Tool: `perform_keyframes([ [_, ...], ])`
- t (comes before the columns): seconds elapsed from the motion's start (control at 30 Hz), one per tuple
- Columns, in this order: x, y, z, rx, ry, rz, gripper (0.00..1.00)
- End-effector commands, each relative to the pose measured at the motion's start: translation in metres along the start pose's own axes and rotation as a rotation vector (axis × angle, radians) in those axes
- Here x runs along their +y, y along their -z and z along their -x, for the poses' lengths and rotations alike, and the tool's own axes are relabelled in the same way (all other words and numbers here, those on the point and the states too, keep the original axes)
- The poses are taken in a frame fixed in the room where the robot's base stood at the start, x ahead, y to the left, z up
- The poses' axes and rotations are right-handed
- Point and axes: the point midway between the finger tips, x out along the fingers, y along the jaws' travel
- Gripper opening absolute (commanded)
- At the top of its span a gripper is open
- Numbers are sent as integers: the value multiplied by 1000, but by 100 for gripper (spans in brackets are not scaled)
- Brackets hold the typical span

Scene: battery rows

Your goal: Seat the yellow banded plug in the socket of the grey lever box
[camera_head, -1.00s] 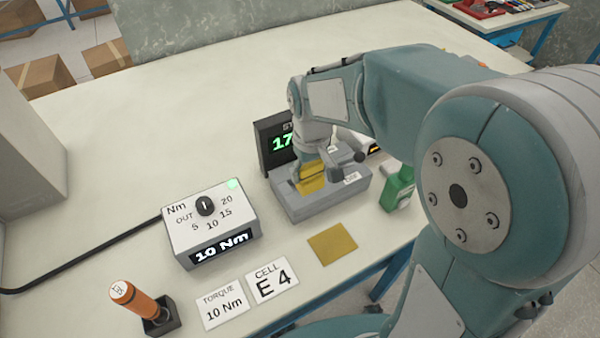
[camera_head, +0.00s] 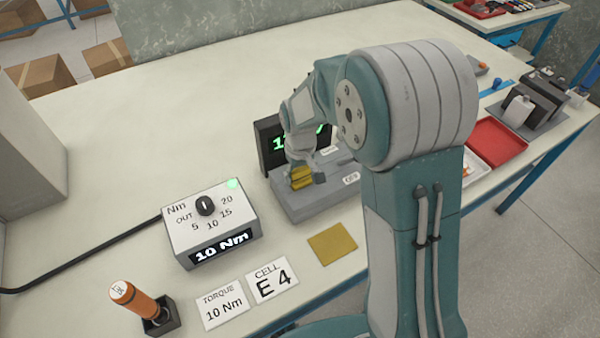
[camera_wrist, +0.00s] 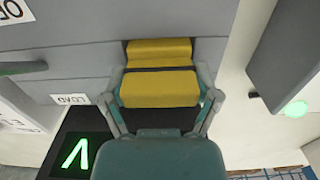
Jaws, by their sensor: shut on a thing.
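The yellow banded plug (camera_head: 301,177) is in my gripper (camera_head: 300,172), low at the grey lever box (camera_head: 310,207). In the wrist view, the plug (camera_wrist: 158,90) is yellow with a dark band, between the two fingers of my gripper (camera_wrist: 162,96). The wrist view also shows the box's grey face (camera_wrist: 75,70) around the plug's far end and a lever (camera_wrist: 22,68) at left. The socket is hidden by the plug and gripper, so I cannot tell how deep the plug sits.
A dark display (camera_head: 270,140) with green digits stands behind the box. The torque unit (camera_head: 212,225) is to its left, with an orange-handled tool (camera_head: 140,300) in front. A yellow-brown square (camera_head: 332,244) lies before the box. A red tray (camera_head: 497,143) is at right.

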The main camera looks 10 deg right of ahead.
Motion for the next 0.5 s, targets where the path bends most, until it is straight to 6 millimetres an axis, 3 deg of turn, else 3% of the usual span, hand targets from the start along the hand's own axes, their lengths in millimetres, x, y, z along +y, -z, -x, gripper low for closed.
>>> perform_keyframes([
  [0.17, 0, 0, -1, -1, 0, 0, 27],
  [0.2, 0, 0, -2, 0, 0, 0, 88],
  [0.23, 0, 0, -2, 0, 0, 0, 100],
  [0.5, 0, 0, -1, -1, 0, 0, 100],
])
